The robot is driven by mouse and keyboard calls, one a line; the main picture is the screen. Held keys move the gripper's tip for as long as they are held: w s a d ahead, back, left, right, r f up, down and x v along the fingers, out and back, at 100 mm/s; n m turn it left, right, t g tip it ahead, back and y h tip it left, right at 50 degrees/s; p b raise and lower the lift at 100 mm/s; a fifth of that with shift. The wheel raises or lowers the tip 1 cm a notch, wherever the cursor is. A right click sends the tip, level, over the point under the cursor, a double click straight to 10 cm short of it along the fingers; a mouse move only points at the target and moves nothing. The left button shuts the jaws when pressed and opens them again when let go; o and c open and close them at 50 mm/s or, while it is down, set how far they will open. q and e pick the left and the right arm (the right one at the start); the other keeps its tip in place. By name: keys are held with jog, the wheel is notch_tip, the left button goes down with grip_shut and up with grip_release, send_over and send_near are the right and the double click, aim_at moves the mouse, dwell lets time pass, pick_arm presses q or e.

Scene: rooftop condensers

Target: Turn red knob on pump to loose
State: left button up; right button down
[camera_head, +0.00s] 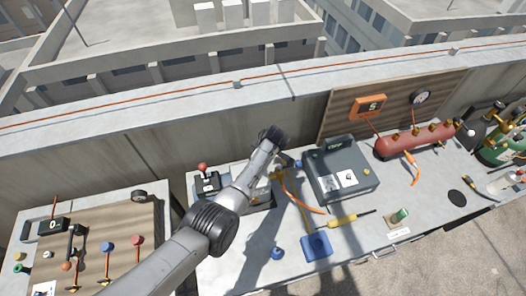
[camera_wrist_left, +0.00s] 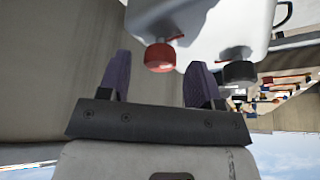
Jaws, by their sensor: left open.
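In the left wrist view a red knob (camera_wrist_left: 160,57) sticks out from a pale pump body (camera_wrist_left: 205,20). A black knob (camera_wrist_left: 240,72) is beside it to the right. My left gripper (camera_wrist_left: 159,68) is open, its two purple fingers on either side of the red knob in the picture. The knob looks a little beyond the fingertips; I cannot tell whether they touch. In the head view my left arm reaches over the bench and covers most of the pale pump (camera_head: 239,169); the red knob and the fingers are hidden there. My right gripper is not in view.
A grey case (camera_head: 340,170) stands right of the pump, and a small black device with a red ball top (camera_head: 207,182) stands left. Farther right are a red cylinder (camera_head: 415,139) and gauge board (camera_head: 345,105). A yellow-handled screwdriver (camera_head: 343,220) lies in front.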

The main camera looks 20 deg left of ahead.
pick_arm(q)
jog(key=w+v, duration=0.1)
jog(key=v, duration=1.2)
jog(key=shift+s, duration=0.5)
jog(key=shift+a, duration=0.1)
